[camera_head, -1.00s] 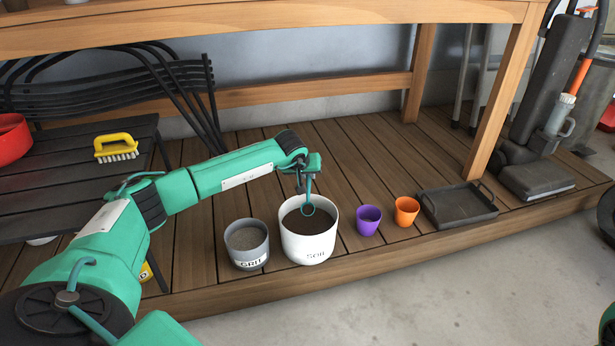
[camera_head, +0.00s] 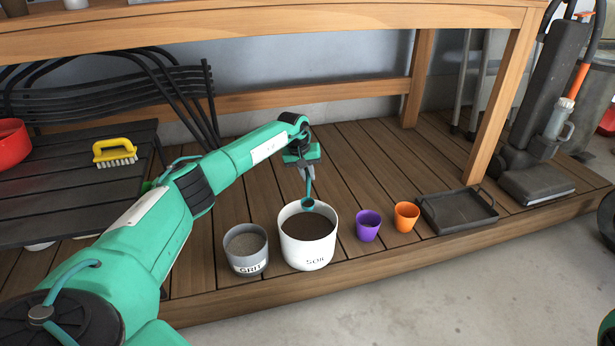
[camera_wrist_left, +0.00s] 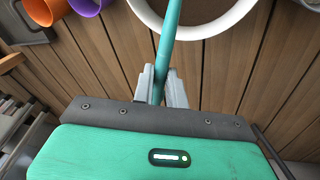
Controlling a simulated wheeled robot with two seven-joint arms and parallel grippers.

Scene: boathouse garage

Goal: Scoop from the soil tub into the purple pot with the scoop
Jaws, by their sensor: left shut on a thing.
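The white soil tub (camera_head: 306,256) stands on the wooden deck with dark soil (camera_head: 308,226) inside; its white rim (camera_wrist_left: 225,22) shows in the left wrist view. My left gripper (camera_head: 307,175) is shut on the teal handle of the scoop (camera_head: 308,204). The scoop hangs down, its round end at the height of the tub's back rim in the picture; whether it holds soil I cannot tell. The handle (camera_wrist_left: 168,40) runs between the fingers (camera_wrist_left: 163,88) in the wrist view. The purple pot (camera_head: 368,227) stands upright just right of the tub, and its inside is too small to judge. My right gripper is not seen.
A grey grit tub (camera_head: 247,262) stands left of the soil tub. An orange pot (camera_head: 406,217) and a dark tray (camera_head: 458,222) are right of the purple pot. A wooden bench beam (camera_head: 250,32) crosses above. A yellow brush (camera_head: 115,150) lies on a dark slatted table (camera_head: 80,190).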

